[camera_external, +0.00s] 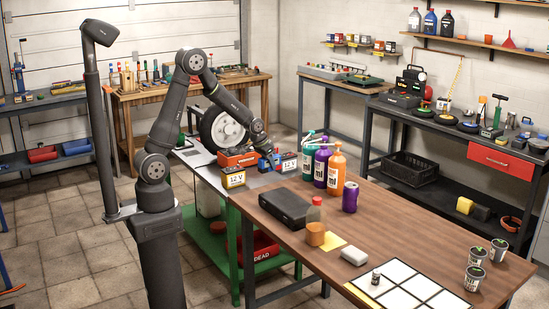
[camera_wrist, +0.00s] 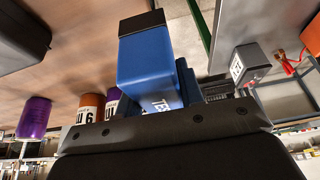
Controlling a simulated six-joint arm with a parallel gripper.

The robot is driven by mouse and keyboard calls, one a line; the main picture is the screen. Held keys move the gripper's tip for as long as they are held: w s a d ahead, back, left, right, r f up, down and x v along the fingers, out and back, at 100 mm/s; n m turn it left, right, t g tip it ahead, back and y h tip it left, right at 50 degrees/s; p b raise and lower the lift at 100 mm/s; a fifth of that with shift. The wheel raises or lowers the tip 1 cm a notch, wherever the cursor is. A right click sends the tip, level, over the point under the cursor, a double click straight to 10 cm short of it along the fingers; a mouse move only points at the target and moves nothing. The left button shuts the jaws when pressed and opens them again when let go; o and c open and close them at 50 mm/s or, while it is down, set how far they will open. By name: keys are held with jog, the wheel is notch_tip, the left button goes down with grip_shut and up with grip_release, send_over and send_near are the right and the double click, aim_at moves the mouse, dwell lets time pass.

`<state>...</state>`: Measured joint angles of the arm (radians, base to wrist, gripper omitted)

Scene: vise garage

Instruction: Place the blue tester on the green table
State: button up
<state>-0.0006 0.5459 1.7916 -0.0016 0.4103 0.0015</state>
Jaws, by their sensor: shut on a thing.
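My gripper (camera_external: 268,151) is shut on the blue tester (camera_wrist: 150,70), which fills the middle of the wrist view with part of its white lettering showing. In the external view the blue tester (camera_external: 267,163) is small, just below my gripper, over or near the right part of the green table (camera_external: 219,224). The green table has a grey top and green legs. I cannot tell whether the tester touches the table top.
Batteries marked 12 V (camera_external: 233,177) and an orange-red box (camera_external: 238,157) stand close to the tester. A wheel (camera_external: 226,130) is behind.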

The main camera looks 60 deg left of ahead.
jog(key=s+a+r+n+y, duration=0.15)
jog(key=a+n, duration=0.35)
jog(key=a, duration=1.5)
jog(key=n+g+y, duration=0.1)
jog(key=n+y, duration=0.1)
jog(key=n, duration=0.2)
send_over(216, 174)
jog(key=shift+s+d+f, duration=0.1)
jog(key=shift+f, duration=2.4)
jog(key=shift+s+d+f, duration=0.1)
jog(key=shift+s+f, duration=0.05)
jog(key=shift+f, duration=2.35)
jog(key=shift+s+d+f, duration=0.1)
jog(key=shift+f, duration=2.4)
jog(key=shift+f, duration=0.6)
jog(key=o, duration=1.3)
jog(key=shift+c, duration=0.2)
jog(key=v, duration=1.7)
jog(key=shift+w+r, duration=0.25)
jog(key=shift+r, duration=0.1)
